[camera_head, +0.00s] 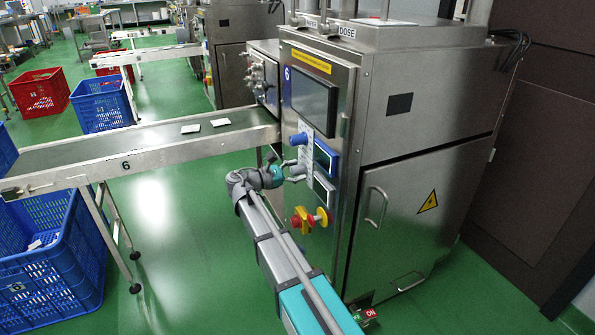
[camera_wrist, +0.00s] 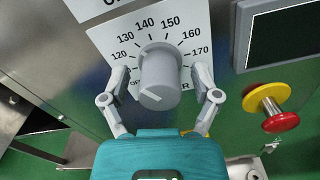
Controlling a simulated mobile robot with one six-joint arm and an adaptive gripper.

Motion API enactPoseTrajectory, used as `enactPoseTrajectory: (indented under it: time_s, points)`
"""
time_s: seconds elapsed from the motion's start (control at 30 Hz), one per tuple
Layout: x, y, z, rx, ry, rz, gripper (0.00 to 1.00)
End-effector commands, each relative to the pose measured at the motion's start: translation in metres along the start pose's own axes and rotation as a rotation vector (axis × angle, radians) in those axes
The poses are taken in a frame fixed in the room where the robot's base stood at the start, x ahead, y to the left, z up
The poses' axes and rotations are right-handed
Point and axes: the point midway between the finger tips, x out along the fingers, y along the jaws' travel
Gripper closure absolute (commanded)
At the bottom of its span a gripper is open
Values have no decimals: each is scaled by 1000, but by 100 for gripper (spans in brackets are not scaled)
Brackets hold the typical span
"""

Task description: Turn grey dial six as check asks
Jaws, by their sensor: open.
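The grey dial (camera_wrist: 158,80) sits on a white scale plate (camera_wrist: 112,40) in the wrist view. Numbers from 120 to 170 show around its top; the lower part of the scale is covered. The dial's exact setting cannot be read. My gripper (camera_wrist: 160,84) is open, with one finger on each side of the dial. Gaps seem to show between fingers and dial, and I cannot tell if either touches. In the head view my gripper (camera_head: 292,169) is at the front panel of the machine marked 6 (camera_head: 345,165), and largely hides the dial.
A blue knob (camera_head: 299,139) is just above my gripper. Small displays (camera_head: 324,160) are to its right, and a red and yellow emergency button (camera_wrist: 272,108) is below right.

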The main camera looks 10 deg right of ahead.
Motion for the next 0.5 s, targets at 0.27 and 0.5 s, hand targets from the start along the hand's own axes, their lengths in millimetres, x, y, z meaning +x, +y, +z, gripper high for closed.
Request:
enactPoseTrajectory:
  time_s: [0.27,0.5]
  points:
    - [3,0,0,0,0,0,20]
    - [3,0,0,0,0,-1,50]
